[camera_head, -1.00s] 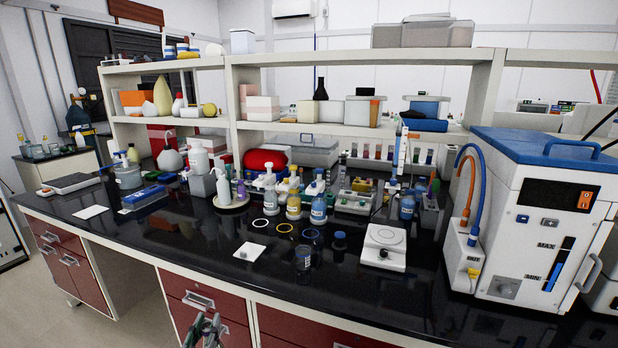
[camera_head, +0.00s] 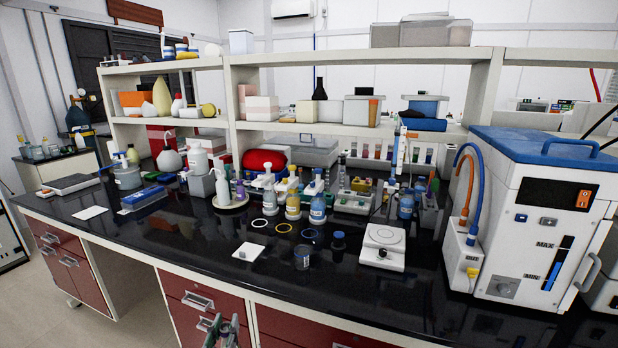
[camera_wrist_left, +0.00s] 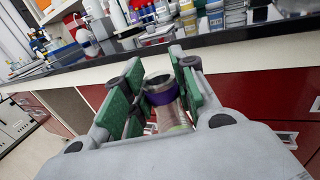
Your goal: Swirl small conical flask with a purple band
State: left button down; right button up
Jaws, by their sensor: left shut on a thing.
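The small conical flask with a purple band (camera_wrist_left: 163,98) shows in the left wrist view, its neck between the green finger pads. My left gripper (camera_wrist_left: 160,92) is shut on the flask at the neck, around the purple band. The flask's lower part is mostly hidden by the gripper body. In the head view my left gripper (camera_head: 222,328) is at the bottom edge, in front of the red drawers and below the bench top. The flask cannot be made out clearly there. My right gripper is not in view.
The black bench top (camera_head: 190,262) has free room along its front left. A white hotplate (camera_head: 384,247), a small jar (camera_head: 302,257) and a white card (camera_head: 248,251) stand near the front. Several bottles and racks fill the back. A large blue-topped bath (camera_head: 540,215) stands at the right.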

pick_arm(q)
jog(key=a, duration=0.5)
jog(key=d, duration=0.4)
jog(key=shift+d, duration=0.4)
jog(key=shift+a, duration=0.15)
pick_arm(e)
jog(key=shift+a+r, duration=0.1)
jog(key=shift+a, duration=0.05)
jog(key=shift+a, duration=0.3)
pick_arm(q)
jog(key=shift+a+r, duration=0.25)
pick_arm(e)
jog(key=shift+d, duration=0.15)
